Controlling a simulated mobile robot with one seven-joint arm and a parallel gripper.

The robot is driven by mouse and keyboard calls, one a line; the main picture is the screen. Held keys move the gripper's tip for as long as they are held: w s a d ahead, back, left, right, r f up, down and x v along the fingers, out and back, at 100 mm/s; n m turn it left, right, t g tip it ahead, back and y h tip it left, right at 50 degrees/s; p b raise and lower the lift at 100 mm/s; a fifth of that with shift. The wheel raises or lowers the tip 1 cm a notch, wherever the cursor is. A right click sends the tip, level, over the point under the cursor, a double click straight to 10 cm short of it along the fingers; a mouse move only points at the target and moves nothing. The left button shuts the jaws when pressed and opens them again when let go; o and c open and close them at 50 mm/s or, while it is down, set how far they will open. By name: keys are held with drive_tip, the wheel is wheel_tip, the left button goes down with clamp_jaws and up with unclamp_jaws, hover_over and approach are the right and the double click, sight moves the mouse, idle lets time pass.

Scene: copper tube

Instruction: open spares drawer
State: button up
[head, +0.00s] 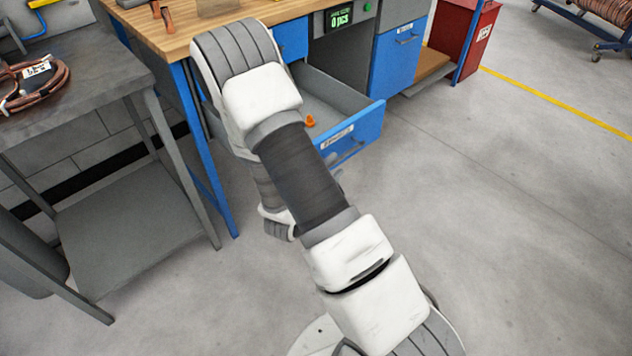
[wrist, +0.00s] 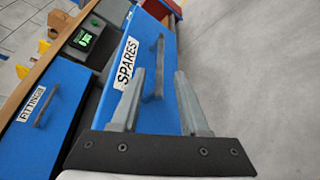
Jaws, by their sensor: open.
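The spares drawer (wrist: 140,50) has a blue front with a white SPARES label (wrist: 126,62) and a grey bar handle (wrist: 159,60). My gripper (wrist: 160,84) is open, one finger on each side of the handle's near end in the wrist view. Nothing is clamped; contact with the handle cannot be told. In the head view a blue-fronted drawer (head: 372,111) stands well out from the bench, with a small orange item (head: 310,121) inside. Its label is too small to read there, but its place fits the spares drawer.
The FITTINGS drawer (wrist: 48,112) is shut. A green-lit display (head: 339,18) sits under the wooden bench top (head: 190,38). Another blue drawer (head: 402,45) is shut at the right. A grey table (head: 100,85) stands left. The floor in front and right is clear.

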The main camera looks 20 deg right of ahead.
drive_tip(key=p+v, duration=0.1)
drive_tip(key=v, duration=0.9)
drive_tip(key=shift+p, duration=0.3)
drive_tip(key=shift+s+a+r, duration=0.1)
drive_tip(key=shift+s+r, duration=0.05)
drive_tip(key=s+d+r+m+g+h, duration=0.1)
drive_tip(key=s+d+r+m+g, duration=0.2)
drive_tip(key=r, duration=0.2)
drive_tip(key=s+d+r+m+g+h, duration=0.1)
drive_tip(key=s+d+r+m+g, duration=0.15)
drive_tip(key=r+m+g, duration=0.2)
drive_tip(key=s+r+m+g+y, duration=0.3)
drive_tip(key=s+r+m+y, duration=0.25)
drive_tip(key=s, duration=0.25)
drive_tip(key=s+a+r+m+t+y, duration=0.1)
drive_tip(key=s+a+r+t+y, duration=0.1)
drive_tip(key=a+r+t+y, duration=0.65)
wheel_tip(320, 180, up, 24)
drive_tip(key=a+g+p, duration=0.2)
drive_tip(key=p, duration=1.9)
drive_tip(key=shift+a+p, duration=0.2)
drive_tip(key=shift+p, duration=0.15)
